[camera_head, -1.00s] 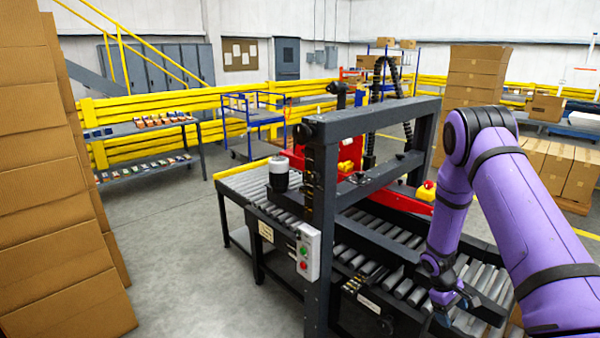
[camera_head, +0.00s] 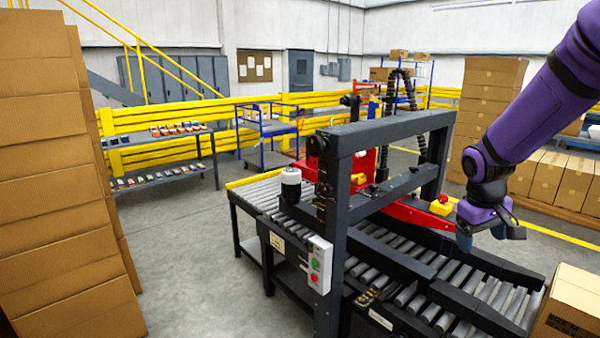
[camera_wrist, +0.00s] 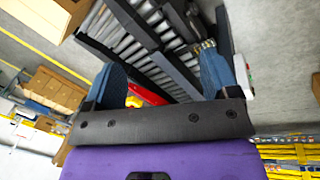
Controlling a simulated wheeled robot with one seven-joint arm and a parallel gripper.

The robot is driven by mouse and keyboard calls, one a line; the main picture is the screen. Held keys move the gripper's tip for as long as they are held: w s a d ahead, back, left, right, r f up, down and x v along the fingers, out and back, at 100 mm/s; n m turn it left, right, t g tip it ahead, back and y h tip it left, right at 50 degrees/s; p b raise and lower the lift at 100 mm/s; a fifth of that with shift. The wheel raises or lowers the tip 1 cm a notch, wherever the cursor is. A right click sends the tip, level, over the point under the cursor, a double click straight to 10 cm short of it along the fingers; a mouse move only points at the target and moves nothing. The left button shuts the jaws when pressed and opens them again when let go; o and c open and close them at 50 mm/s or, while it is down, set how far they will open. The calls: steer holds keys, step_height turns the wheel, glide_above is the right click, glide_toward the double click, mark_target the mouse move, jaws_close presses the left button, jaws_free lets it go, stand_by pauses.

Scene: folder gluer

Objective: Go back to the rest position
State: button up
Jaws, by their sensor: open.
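My gripper (camera_head: 485,238) is at the right of the head view, raised above the roller conveyor (camera_head: 440,300) of the folder gluer. Its arm comes down from the upper right corner. In the wrist view my gripper (camera_wrist: 160,85) shows two blue fingers spread wide apart with nothing between them. The conveyor rollers (camera_wrist: 125,40) lie beyond the fingers, clear of them.
The machine's dark frame (camera_head: 385,135) with a button box (camera_head: 319,265) stands left of my gripper. A cardboard box (camera_head: 572,305) sits at the conveyor's lower right end. A tall carton stack (camera_head: 60,180) fills the left. Open floor lies between stack and machine.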

steer(key=s+a+r+t+y, duration=0.1)
steer(key=s+a+r, duration=0.2)
steer(key=s+r, duration=0.2)
steer(key=s+a+r+m+t, duration=0.1)
steer(key=s+r, duration=0.4)
steer(key=s, duration=0.6)
steer(key=s+a+r+t+y, duration=0.1)
steer(key=s+a+r+t, duration=0.1)
steer(key=s+a+r, duration=0.3)
steer(key=shift+s+m+t+y, duration=0.3)
steer(key=shift+s+m, duration=0.1)
steer(key=shift+s, duration=1.3)
steer(key=shift+d+r, duration=0.1)
